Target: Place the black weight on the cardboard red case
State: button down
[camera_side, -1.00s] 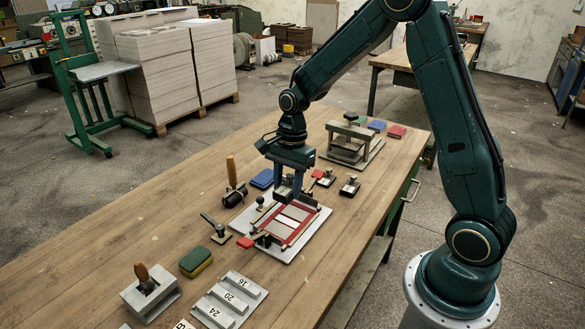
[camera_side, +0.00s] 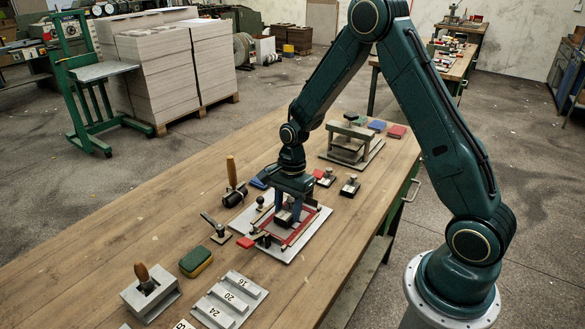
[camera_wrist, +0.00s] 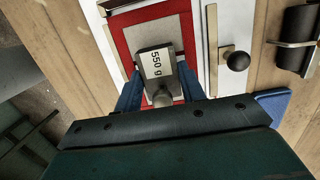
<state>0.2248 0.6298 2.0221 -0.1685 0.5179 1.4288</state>
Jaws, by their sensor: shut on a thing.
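The cardboard red case (camera_side: 309,226) lies flat on a pale board (camera_side: 318,218) on the bench. Its red border and grey inner panel also show in the wrist view (camera_wrist: 122,45). My gripper (camera_side: 288,207) points down over the case. The weight is over the case's inner panel. I cannot tell whether its underside touches the case. The blue fingers hide part of the weight and of the case.
A black-knobbed clamp (camera_wrist: 237,62) stands beside the case, with a roller (camera_side: 234,195) farther left. A green-yellow sponge (camera_side: 196,262) and numbered grey blocks (camera_side: 230,297) lie in front. A press (camera_side: 352,143) and small weights (camera_side: 349,186) stand behind.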

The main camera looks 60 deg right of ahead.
aim_at(292, 198)
jog(key=shift+f, duration=0.3)
jog(key=c, duration=0.9)
grip_release()
jog(key=shift+o, duration=0.2)
jog(key=shift+r, duration=0.1)
jog(key=r, duration=0.4)
jog(key=d+r, duration=0.1)
jog(key=r, duration=0.7)
jog(key=shift+d, duration=0.4)
